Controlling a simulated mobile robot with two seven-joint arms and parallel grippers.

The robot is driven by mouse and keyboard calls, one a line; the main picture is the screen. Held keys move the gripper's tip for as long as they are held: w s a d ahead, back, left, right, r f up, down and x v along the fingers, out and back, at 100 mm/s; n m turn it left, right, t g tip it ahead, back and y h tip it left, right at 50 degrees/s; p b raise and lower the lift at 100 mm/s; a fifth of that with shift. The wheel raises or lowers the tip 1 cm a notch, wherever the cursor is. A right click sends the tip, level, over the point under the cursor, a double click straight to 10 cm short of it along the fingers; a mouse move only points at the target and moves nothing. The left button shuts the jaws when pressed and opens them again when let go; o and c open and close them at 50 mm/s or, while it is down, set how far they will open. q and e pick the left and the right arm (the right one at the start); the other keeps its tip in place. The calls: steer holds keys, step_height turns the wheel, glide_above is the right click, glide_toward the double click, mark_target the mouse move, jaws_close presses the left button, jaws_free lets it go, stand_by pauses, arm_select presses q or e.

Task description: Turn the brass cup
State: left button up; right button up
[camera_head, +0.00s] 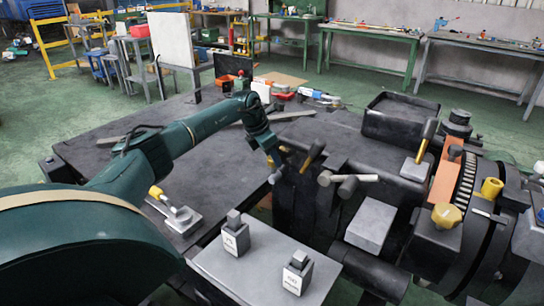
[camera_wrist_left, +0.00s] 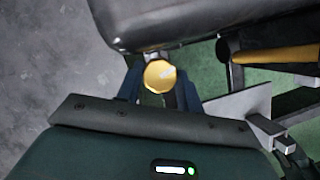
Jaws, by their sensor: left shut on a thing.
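The brass cup is a round yellow piece (camera_wrist_left: 160,75) in the left wrist view, seen face-on, with a pale streak across it. It sits between the two fingers of my left gripper (camera_wrist_left: 160,88), which is shut on it. In the head view my left gripper (camera_head: 274,163) reaches down from the left beside the dark clamp block, and only a small yellow bit of the cup shows there. The lower part of the cup is hidden. My right gripper is not in view.
A mallet with a yellow-brown handle (camera_head: 313,155) stands just right of my left gripper. Grey bars (camera_head: 347,181) stick out nearby. Weights (camera_head: 236,236) stand on a grey plate in front. A black tray (camera_head: 402,117) and a large round fixture with a yellow knob (camera_head: 446,215) are to the right.

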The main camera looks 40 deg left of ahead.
arm_select(q)
steer(key=shift+r, duration=0.1)
stand_by(0.3)
steer(key=o, duration=1)
